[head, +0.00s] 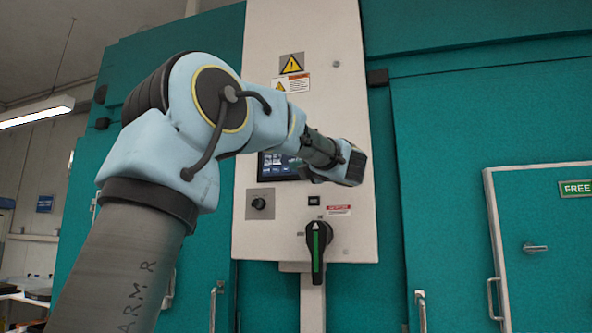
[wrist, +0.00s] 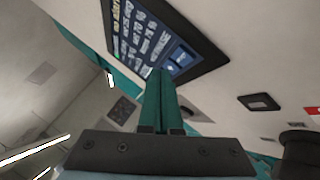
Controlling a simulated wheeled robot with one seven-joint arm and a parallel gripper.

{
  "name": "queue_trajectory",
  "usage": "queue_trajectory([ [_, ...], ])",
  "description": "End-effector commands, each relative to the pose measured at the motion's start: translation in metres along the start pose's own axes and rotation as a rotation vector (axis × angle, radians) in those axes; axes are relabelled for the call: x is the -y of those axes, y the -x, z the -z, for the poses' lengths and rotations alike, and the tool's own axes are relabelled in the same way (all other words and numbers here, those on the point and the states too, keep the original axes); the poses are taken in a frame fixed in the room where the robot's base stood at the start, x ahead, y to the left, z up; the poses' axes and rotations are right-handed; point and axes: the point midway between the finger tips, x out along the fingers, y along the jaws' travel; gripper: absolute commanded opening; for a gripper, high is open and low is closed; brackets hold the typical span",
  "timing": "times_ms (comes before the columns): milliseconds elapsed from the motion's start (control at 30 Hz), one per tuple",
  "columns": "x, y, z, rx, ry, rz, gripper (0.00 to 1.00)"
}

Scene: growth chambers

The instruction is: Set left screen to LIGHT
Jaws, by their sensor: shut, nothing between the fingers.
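A dark touch screen (head: 275,166) is set in the white control panel, partly hidden behind my arm and gripper in the head view. In the wrist view the screen (wrist: 160,38) shows tilted, with rows of pale labels and blue tiles near its lower edge; the text is too small to read. My gripper (wrist: 160,74) has its two green fingers together, with nothing between them. The fingertips overlap the screen's lower edge in the wrist view; I cannot tell if they touch it. In the head view the fingertips are hidden by my wrist.
Below the screen on the white panel (head: 260,235) are a black knob (head: 259,203), a small dark display (head: 314,200) and a large black and green rotary handle (head: 318,243). Teal doors (head: 440,130) with handles flank the panel. A FREE sign (head: 577,188) is at right.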

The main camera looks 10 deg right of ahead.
Motion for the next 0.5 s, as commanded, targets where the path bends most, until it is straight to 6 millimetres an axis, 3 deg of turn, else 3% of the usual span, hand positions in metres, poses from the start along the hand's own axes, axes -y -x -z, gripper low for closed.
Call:
queue_trajectory([
  [500, 0.0030, -0.0037, -0.0025, 0.000, -0.001, 0.000, 0.00],
])
